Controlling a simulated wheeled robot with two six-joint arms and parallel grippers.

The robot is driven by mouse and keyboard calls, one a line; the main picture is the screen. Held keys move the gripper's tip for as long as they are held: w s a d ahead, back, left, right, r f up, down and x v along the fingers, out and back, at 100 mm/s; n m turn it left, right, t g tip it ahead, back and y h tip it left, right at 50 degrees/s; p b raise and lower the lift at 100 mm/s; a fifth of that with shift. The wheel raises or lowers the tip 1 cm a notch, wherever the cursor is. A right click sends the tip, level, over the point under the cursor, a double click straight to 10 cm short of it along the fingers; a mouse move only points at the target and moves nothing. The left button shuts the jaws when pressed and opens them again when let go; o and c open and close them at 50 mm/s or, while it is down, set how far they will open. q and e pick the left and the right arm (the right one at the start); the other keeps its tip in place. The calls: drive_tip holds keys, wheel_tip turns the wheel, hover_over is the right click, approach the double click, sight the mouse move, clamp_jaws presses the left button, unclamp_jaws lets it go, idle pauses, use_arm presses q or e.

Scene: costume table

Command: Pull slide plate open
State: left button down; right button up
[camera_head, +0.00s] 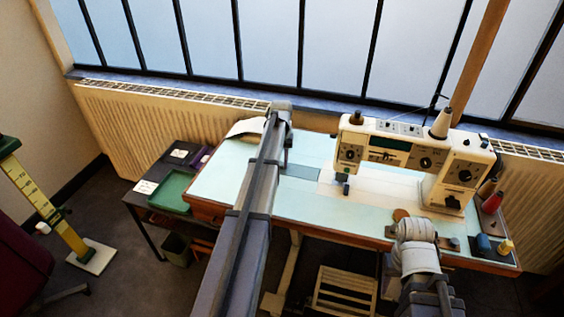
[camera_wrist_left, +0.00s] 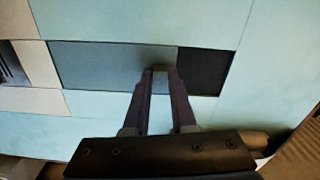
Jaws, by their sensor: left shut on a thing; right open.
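The slide plate (camera_wrist_left: 105,66) is a flat grey-teal panel set in the pale blue work surface in the left wrist view. A dark open gap (camera_wrist_left: 206,72) shows along its right end. In the head view the plate (camera_head: 303,172) lies left of the sewing machine (camera_head: 400,150). My left gripper (camera_wrist_left: 160,71) is shut at the plate's right end, beside the gap; its fingertips hide what they grip. In the head view my left gripper (camera_head: 287,163) points down at the table. My right gripper (camera_head: 450,243) is open and empty near the table's front edge, its fingers hardly visible.
A brown disc (camera_head: 400,214) lies close to my right wrist. A red-capped bottle (camera_head: 491,203) and small items stand at the table's right end. A green tray (camera_head: 171,192) is on a side table at left. White cloth (camera_head: 247,127) lies at the back left.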

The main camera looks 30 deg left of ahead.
use_arm(q)
drive_tip(key=a, duration=0.2)
drive_tip(key=s+a, duration=0.1)
drive_tip(key=a, duration=0.3)
drive_tip(key=shift+s+a, duration=0.3)
drive_tip(key=shift+a, duration=0.1)
drive_tip(key=c, duration=0.7)
unclamp_jaws()
drive_tip(key=shift+r, duration=0.1)
wheel_tip(320, 180, up, 8)
drive_tip(key=p, duration=0.8)
drive_tip(key=shift+f, duration=0.2)
